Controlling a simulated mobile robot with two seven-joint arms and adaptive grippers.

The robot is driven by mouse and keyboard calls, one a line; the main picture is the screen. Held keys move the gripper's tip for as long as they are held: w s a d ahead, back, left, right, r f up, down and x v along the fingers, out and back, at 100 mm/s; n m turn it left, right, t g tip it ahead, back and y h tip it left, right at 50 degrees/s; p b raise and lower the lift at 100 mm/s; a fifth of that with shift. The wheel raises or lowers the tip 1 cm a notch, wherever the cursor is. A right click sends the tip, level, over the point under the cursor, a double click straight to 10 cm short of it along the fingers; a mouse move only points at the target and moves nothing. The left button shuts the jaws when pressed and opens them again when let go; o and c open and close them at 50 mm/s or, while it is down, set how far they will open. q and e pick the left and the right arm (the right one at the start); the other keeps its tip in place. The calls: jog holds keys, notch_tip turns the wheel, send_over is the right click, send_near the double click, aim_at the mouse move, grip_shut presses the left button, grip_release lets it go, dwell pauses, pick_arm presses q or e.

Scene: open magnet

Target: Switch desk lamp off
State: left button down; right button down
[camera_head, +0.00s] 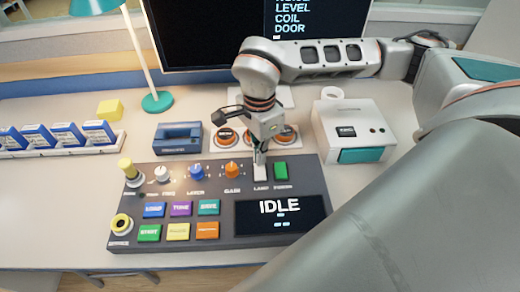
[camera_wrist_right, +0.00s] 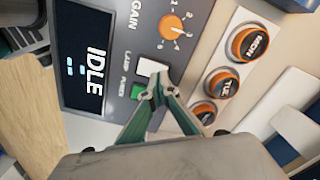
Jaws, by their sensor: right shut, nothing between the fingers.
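The desk lamp (camera_head: 152,75) has a teal shade, a thin white stem and a round teal base, and stands at the back left of the desk. A warm glow lies on the left part of the grey control panel (camera_head: 122,238). The white switch labelled LAMP (camera_head: 261,173) sits on the panel beside a green one; it also shows in the right wrist view (camera_wrist_right: 151,68). My right gripper (camera_head: 260,159) is shut and empty, fingertips down at this switch's back edge. In the right wrist view the fingertips (camera_wrist_right: 158,92) are close by; I cannot tell if they touch. My left gripper is out of view.
The panel carries several knobs, coloured buttons and a display reading IDLE (camera_head: 280,214). Behind it are a blue device (camera_head: 178,138), orange round pots (camera_head: 226,136) and a white box (camera_head: 352,125). A monitor (camera_head: 210,35) stands at the back.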

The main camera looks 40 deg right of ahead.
aim_at(260, 167)
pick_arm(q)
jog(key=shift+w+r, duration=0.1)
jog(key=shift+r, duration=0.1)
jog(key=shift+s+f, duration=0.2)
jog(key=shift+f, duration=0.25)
pick_arm(e)
jog(key=shift+f, duration=0.5)
